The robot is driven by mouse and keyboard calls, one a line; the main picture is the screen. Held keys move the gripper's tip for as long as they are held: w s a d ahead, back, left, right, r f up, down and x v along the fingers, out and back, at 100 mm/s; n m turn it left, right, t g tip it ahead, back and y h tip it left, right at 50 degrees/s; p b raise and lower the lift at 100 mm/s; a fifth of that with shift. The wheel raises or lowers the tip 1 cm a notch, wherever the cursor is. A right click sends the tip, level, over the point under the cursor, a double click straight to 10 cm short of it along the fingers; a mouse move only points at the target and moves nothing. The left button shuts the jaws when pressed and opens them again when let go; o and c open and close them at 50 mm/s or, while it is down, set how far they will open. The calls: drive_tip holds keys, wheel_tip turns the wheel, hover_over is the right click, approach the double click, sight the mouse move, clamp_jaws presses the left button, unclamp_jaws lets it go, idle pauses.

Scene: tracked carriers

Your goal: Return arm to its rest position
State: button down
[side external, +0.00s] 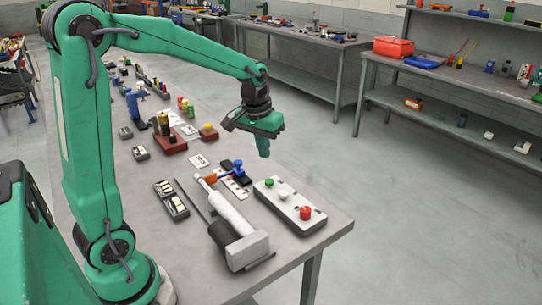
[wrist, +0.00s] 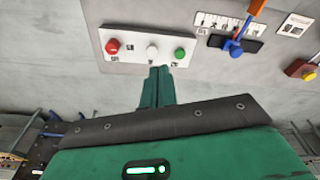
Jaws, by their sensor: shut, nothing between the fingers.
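My green arm reaches from the base at the left over the bench, bent at the elbow and angled down at the wrist.
The bench (side external: 330,238) holds a white panel (side external: 268,198) with red, white and green buttons. Beside it are a blue-and-orange lever (side external: 238,168), a white-and-black cylinder device (side external: 236,225) and small dark boxes (side external: 172,198). Shelving (side external: 460,90) stands at the right, with open floor between.

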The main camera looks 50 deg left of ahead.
drive_tip(key=s+d+r+m+t, duration=0.2)
drive_tip(key=s+d, duration=0.2)
drive_tip(key=s, duration=0.4)
drive_tip(key=s+d+r+m+t, duration=0.1)
drive_tip(key=s+d+r+m, duration=0.1)
drive_tip(key=s, duration=0.7)
drive_tip(key=shift+s+d+r+t, duration=0.25)
drive_tip(key=shift+d+r+t, duration=0.15)
drive_tip(key=shift+d+r, duration=0.5)
